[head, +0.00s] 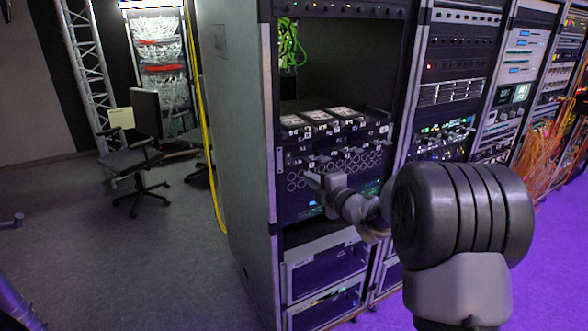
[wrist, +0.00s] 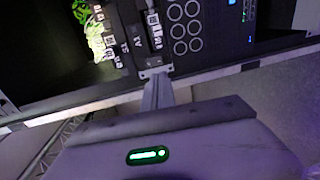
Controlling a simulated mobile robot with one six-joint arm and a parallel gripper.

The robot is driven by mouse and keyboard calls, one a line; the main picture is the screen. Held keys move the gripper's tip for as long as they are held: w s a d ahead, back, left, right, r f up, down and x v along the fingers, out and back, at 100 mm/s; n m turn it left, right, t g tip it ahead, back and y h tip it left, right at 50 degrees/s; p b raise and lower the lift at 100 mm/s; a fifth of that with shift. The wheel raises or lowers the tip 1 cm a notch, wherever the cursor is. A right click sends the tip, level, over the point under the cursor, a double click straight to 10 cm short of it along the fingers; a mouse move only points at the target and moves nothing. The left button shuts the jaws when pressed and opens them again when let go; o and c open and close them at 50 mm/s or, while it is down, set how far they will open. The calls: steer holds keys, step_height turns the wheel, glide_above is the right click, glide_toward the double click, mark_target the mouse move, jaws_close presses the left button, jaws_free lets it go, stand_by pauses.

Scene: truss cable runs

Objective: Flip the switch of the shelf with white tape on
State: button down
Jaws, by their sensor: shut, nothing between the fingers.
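A rack shelf in the open front rack carries a row of dark modules with white label patches (head: 318,116) on top and small tags such as A1 and S1 on its front. A panel of round ports (head: 298,183) lies below. In the wrist view, the tags (wrist: 137,60) and ports (wrist: 185,30) appear turned sideways. My gripper (head: 314,181) is shut and empty in front of the port panel. In the wrist view my gripper (wrist: 157,82) points at the shelf's edge near A1; whether it touches cannot be told. I cannot make out the switch or its state, nor which patch is tape.
The rack's grey side wall (head: 238,150) stands left, with a yellow cable (head: 205,120) behind it. More racks (head: 455,70) and orange cables (head: 540,150) are at right. An office chair (head: 135,155) stands on the open floor at left.

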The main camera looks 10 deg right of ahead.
mark_target(289, 164)
steer(key=x, duration=1)
steer(key=shift+w+b, duration=0.1)
steer(key=shift+b, duration=0.3)
steer(key=shift+f, duration=0.1)
